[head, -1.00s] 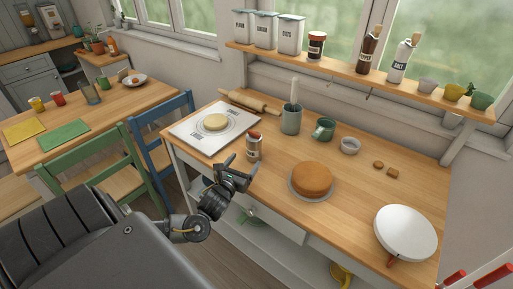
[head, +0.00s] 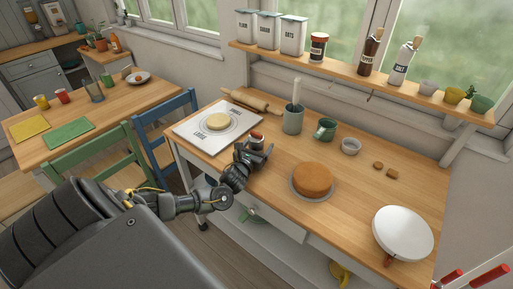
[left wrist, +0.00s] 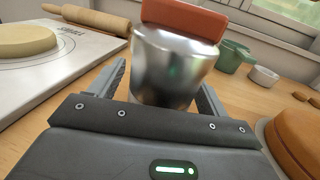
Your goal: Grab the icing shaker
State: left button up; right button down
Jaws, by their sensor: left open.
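The icing shaker (left wrist: 172,70) is a silvery metal cylinder with a reddish-brown top (left wrist: 185,18). In the left wrist view it stands between the two open fingers of my left gripper (left wrist: 165,95), close to the palm. In the head view my left gripper (head: 256,153) is at the shaker, at the worktop's front edge, and only the shaker's upper part (head: 257,137) shows above it. The shaker's lower part is hidden by the gripper. I cannot tell whether the fingers touch it. My right gripper is not in view.
A white board (head: 188,133) with a round of dough (head: 218,121) lies left of the shaker. A rolling pin (head: 250,101), a utensil pot (head: 292,120), a green mug (head: 325,129) and a cake (head: 313,178) are nearby. The right middle of the worktop is mostly clear.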

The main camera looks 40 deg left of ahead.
pick_arm(q)
jog(key=c, duration=1.1)
jog(key=shift+r, duration=0.1)
jog(key=shift+r, duration=0.6)
jog(key=s+r+b, duration=0.3)
jog(key=s+r, duration=0.8)
jog(key=s, duration=0.3)
jog(key=shift+d+r, duration=0.15)
jog(key=shift+r, duration=0.2)
